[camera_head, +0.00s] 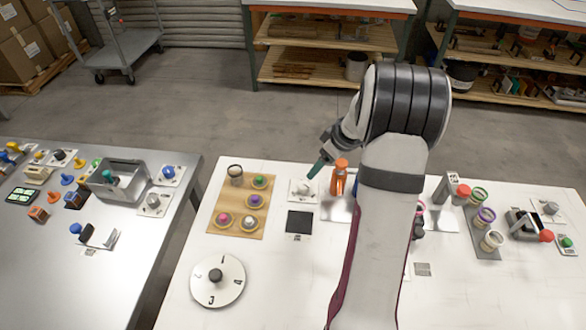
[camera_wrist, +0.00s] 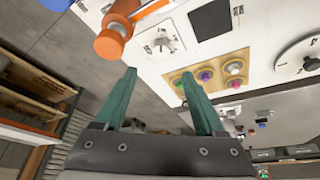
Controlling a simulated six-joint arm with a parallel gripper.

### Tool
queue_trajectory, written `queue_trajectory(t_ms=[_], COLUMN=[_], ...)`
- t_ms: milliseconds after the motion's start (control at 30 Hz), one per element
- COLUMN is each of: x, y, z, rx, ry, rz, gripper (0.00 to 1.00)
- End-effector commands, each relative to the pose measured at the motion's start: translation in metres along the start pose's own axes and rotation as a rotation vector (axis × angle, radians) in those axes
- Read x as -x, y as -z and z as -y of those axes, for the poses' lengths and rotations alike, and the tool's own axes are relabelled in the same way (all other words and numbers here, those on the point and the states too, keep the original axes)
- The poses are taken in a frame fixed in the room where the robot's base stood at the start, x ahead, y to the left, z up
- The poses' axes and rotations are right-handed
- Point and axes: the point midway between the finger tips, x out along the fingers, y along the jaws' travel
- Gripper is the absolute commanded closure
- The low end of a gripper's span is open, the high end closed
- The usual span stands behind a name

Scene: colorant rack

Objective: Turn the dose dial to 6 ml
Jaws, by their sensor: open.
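A small white dial (camera_head: 302,188) sits on a square white plate on the table, right of the wooden board. It also shows in the wrist view (camera_wrist: 160,45), with dark marks around it too small to read. My gripper (camera_head: 318,168) is above the table near this dial, beside the orange part. In the wrist view its two teal fingers (camera_wrist: 159,76) are spread apart with nothing between them, and the dial lies beyond their tips, not touched. I cannot tell for certain which is the dose dial.
An orange-topped device (camera_head: 340,176) stands close right of the dial. A black square pad (camera_head: 299,222) lies just in front of it. A wooden board (camera_head: 236,233) with several colored knobs is on the left. My arm hides the table's middle.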

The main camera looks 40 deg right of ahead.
Motion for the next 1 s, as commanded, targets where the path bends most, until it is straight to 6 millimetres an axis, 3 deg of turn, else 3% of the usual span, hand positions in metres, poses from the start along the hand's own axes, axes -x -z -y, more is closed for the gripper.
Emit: queue_trajectory(t_ms=[200,433,600,867,1000], x=[-0.058,-0.103,-0.117,-0.119,-0.119], y=[-0.001,0.0,0.0,0.0,0.0], z=[0.002,0.002,0.002,0.002,0.002], rx=[0.0,0.0,0.0,0.0,0.0], ry=[0.005,0.003,0.002,0.002,0.002], rz=[0.003,0.003,0.002,0.002,0.002], gripper=[0.28,0.28,0.28,0.28,0.5])
